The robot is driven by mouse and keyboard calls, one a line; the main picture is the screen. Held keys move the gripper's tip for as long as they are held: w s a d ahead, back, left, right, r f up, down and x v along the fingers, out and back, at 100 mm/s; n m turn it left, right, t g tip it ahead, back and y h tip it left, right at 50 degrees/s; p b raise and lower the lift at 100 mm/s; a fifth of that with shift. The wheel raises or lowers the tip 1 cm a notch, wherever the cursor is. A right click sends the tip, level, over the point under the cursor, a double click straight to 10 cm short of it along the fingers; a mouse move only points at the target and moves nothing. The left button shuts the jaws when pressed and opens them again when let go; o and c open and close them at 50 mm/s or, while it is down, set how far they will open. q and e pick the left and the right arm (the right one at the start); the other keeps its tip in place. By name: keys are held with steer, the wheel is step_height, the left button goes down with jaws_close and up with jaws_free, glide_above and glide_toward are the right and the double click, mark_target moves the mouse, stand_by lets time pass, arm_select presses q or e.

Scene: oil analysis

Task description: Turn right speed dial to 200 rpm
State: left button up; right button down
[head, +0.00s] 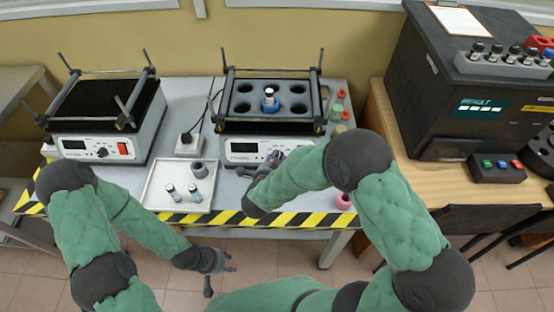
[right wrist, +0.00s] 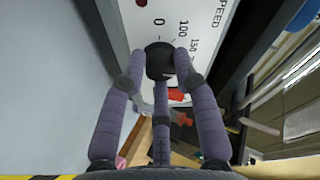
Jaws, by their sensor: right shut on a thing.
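The right shaker (head: 228,125) stands on the bench with a rack on top and a display on its front panel. My right gripper (head: 272,160) is at the right part of that panel and hides the dial in the head view. In the right wrist view its purple fingers (right wrist: 160,75) are closed around the black speed dial (right wrist: 157,62). The printed marks 0, 100 and 150 show beside the dial; its pointer and the 200 mark cannot be made out. My left gripper (head: 218,270) is open and empty, low in front of the bench.
The left shaker (head: 90,147) has an empty black top. A white tray (head: 178,205) with small vials and a grey holder lies between the shakers. A vial (head: 269,100) stands in the right shaker's rack. A dark analyser (head: 440,100) stands on the right table.

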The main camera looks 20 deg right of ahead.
steer(key=shift+m, duration=0.4)
steer(key=c, duration=1)
jaws_free()
steer(key=shift+a, duration=0.1)
steer(key=shift+o, duration=0.2)
steer(key=v, duration=1.2)
